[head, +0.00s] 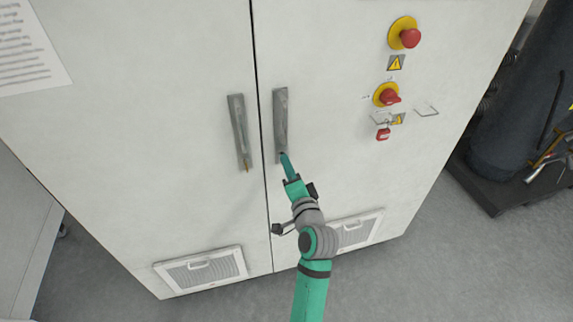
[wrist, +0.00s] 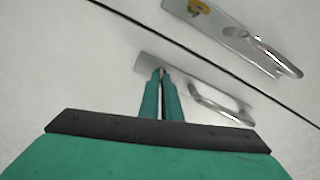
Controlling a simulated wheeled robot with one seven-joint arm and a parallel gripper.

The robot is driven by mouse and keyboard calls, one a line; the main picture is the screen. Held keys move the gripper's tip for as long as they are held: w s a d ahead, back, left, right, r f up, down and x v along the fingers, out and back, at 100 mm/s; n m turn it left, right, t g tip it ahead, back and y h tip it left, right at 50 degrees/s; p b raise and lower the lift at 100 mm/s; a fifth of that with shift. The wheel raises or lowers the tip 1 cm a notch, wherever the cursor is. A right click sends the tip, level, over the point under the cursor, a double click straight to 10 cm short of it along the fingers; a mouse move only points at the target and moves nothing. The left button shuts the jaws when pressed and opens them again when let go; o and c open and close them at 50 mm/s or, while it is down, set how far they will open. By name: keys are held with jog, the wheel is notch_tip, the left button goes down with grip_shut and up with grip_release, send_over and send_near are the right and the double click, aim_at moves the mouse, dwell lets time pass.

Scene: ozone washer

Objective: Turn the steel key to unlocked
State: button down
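A white cabinet has two doors, each with an upright metal handle plate. The right handle plate (head: 281,118) shows tilted in the wrist view (wrist: 205,82). My gripper (head: 283,156) is at its lower end; in the wrist view its two green fingers (wrist: 161,74) are close together with a narrow gap. A small grey sliver of the steel key (wrist: 161,70) seems to show between the fingertips; the rest is hidden, so its turn angle cannot be read. A brass key (head: 246,168) is in the left handle plate (head: 238,130), also in the wrist view (wrist: 200,7).
Red knobs on yellow discs (head: 405,34) (head: 388,96) and a red padlock-like tag (head: 383,134) are on the right door. Vent grilles (head: 203,270) are low on the doors. A dark cylinder (head: 515,110) stands at the right. The door face around the handles is clear.

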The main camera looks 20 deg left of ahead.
jog(key=shift+a+f+m, duration=0.1)
jog(key=shift+m, duration=1.8)
jog(key=c, duration=2)
grip_release()
jog(key=v, duration=1.1)
jog(key=shift+w, duration=0.1)
